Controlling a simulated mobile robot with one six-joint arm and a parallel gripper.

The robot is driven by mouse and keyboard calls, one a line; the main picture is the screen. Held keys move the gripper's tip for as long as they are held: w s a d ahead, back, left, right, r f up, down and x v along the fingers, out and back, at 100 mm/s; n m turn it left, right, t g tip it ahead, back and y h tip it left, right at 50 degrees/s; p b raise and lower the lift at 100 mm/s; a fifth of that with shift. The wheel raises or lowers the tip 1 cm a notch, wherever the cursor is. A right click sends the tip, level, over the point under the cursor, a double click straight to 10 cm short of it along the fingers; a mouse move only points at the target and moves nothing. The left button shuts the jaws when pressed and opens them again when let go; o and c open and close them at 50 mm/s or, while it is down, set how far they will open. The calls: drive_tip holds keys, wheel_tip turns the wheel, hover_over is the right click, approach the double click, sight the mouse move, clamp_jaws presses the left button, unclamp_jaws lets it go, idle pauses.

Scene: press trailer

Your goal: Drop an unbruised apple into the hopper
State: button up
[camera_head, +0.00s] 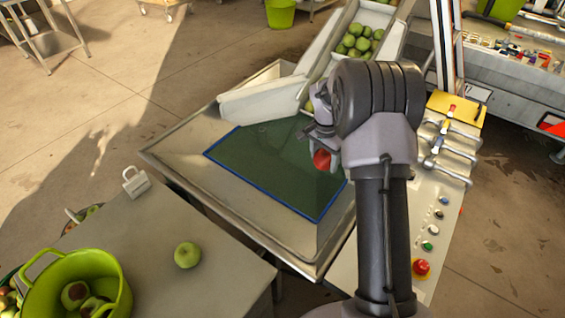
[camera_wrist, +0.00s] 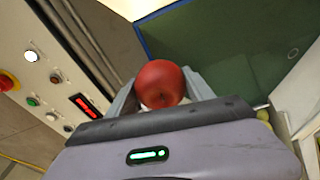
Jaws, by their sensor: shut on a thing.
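My gripper (camera_wrist: 160,92) is shut on a red apple (camera_wrist: 160,83), which shows a smooth, even red skin on the side in view. In the head view the apple (camera_head: 322,159) hangs over the right part of the hopper (camera_head: 190,140), a wide metal tray with a dark green, blue-edged bottom (camera_head: 270,165). My arm hides the hopper's right side there. In the wrist view the green bottom (camera_wrist: 220,50) lies beyond the apple. A green apple (camera_head: 187,255) lies on the metal table; a green bucket (camera_head: 118,290) holds apples with brown patches.
A white chute (camera_head: 265,100) with green apples (camera_head: 360,40) above it slopes into the hopper's far side. A control panel (camera_head: 437,215) with levers and a red button (camera_head: 421,268) stands right of the hopper. A white padlock-shaped object (camera_head: 136,183) stands on the table.

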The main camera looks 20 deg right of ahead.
wheel_tip(320, 180, down, 5)
drive_tip(key=b, duration=0.3)
drive_tip(key=shift+s+f, duration=0.15)
drive_tip(key=shift+f, duration=0.05)
drive_tip(key=o, duration=1.6)
drive_tip(key=r+p, duration=0.2)
drive_tip(key=r, duration=0.3)
drive_tip(key=a+r+p, duration=0.1)
drive_tip(key=r+p, duration=0.1)
drive_tip(key=r, duration=0.4)
drive_tip(key=s+r+p, duration=0.1)
drive_tip(key=r+p, duration=0.1)
drive_tip(key=r, duration=0.3)
drive_tip(key=shift+a+r, duration=0.25)
drive_tip(key=shift+a, duration=0.1)
drive_tip(key=shift+r, duration=0.4)
